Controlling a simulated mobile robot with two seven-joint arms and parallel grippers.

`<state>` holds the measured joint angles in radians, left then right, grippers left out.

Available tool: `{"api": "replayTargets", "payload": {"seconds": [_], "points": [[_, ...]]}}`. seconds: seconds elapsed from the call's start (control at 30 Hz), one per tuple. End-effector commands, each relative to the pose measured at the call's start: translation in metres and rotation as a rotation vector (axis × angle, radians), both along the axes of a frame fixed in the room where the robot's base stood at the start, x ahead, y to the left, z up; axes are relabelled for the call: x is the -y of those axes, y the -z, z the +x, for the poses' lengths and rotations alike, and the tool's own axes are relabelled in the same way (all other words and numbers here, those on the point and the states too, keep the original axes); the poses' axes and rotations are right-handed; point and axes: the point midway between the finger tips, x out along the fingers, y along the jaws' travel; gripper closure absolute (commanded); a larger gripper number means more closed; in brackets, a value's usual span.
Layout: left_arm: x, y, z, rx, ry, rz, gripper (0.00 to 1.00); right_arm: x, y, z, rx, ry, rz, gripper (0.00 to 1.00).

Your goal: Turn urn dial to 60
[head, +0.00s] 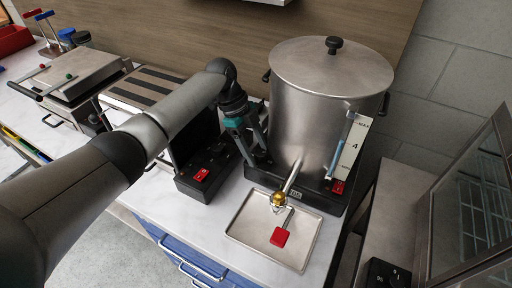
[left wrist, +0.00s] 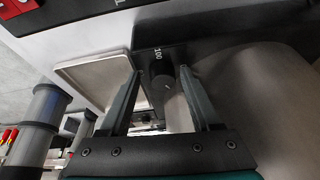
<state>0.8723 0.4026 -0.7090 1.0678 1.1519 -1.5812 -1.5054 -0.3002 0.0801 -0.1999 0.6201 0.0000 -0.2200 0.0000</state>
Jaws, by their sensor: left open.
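The steel urn (head: 322,105) stands on a black base (head: 322,200) at the back right of the counter. My left gripper (head: 258,160) reaches down at the urn's left side, close to the base. In the left wrist view the black dial (left wrist: 163,82) sits on the base panel (left wrist: 205,38), beside a printed "100". The open fingers of my left gripper (left wrist: 161,75) lie on either side of the dial; I cannot tell whether they touch it. The dial's pointer is not readable. In the head view the dial is hidden. My right gripper is out of view.
A steel drip tray (head: 250,237) lies before the urn, under its brass tap (head: 279,198) with a red lever (head: 280,237). A black control box with a red switch (head: 202,175) stands just left of my gripper. A glass-fronted cabinet (head: 475,200) is at right.

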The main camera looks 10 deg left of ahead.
Motion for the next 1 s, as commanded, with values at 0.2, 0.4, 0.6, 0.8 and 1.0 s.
{"api": "replayTargets", "payload": {"seconds": [0.2,0.4,0.6,0.8,1.0], "points": [[0.002,-0.002,0.002,0.009,-0.001,-0.006,0.29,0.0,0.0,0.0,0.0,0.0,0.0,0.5],[0.002,-0.003,0.003,0.011,-0.001,-0.007,0.29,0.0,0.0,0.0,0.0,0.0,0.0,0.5],[0.002,-0.005,0.002,0.013,-0.038,-0.009,0.29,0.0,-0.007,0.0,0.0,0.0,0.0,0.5],[0.002,-0.008,0.0,0.01,-0.188,-0.009,0.29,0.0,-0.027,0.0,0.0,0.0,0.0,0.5],[0.002,-0.007,-0.003,0.008,-0.377,-0.005,0.29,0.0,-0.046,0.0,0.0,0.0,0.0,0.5]]}}
